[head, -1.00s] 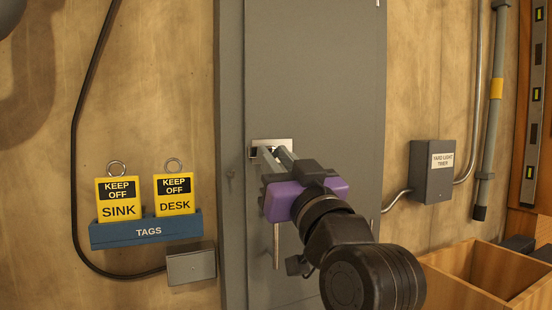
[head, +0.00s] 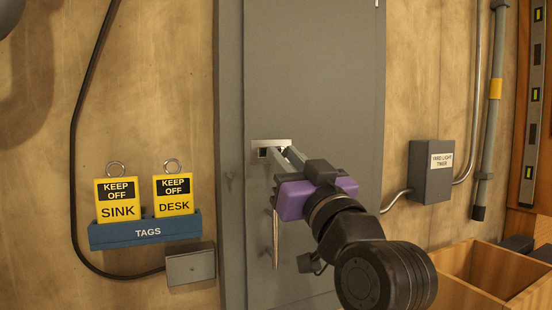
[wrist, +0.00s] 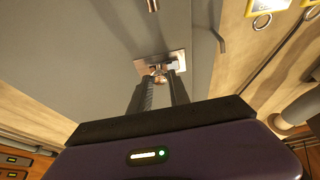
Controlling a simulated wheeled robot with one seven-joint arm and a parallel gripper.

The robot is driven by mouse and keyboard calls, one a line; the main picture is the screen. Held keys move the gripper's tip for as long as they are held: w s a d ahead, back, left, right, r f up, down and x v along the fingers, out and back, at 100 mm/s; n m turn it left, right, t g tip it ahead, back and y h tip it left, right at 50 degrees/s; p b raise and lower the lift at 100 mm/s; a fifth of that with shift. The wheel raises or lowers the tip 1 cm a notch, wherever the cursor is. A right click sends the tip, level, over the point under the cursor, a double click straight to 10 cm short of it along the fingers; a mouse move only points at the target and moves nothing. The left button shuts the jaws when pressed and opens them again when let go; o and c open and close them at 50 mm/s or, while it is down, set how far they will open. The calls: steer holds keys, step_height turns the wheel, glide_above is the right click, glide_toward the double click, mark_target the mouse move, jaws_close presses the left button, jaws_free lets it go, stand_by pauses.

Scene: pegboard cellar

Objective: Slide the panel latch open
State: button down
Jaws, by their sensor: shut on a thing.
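The panel latch (head: 263,152) is a bright metal plate with a dark slot on the left edge of the grey panel door (head: 320,80). In the wrist view the latch plate (wrist: 179,60) sits just beyond my fingertips. My gripper (head: 283,152), with a purple body, reaches in from the lower right. Its fingers are shut on the latch's small slider (wrist: 159,74), which they mostly hide. In the head view the fingers are at the right part of the plate, and the dark slot shows to their left.
A blue holder (head: 150,233) with two yellow tags hangs on the wall left of the panel. A wooden crate (head: 480,262) stands at the lower right. A thin metal handle (head: 275,240) hangs below the latch.

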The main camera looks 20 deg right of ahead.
steer(key=shift+d, duration=0.75)
steer(key=c, duration=1.2)
jaws_free()
steer(key=shift+d, duration=0.15)
steer(key=shift+c, duration=0.2)
steer(key=b+v, duration=0.2)
steer(key=v, duration=0.6)
steer(key=shift+w, duration=0.1)
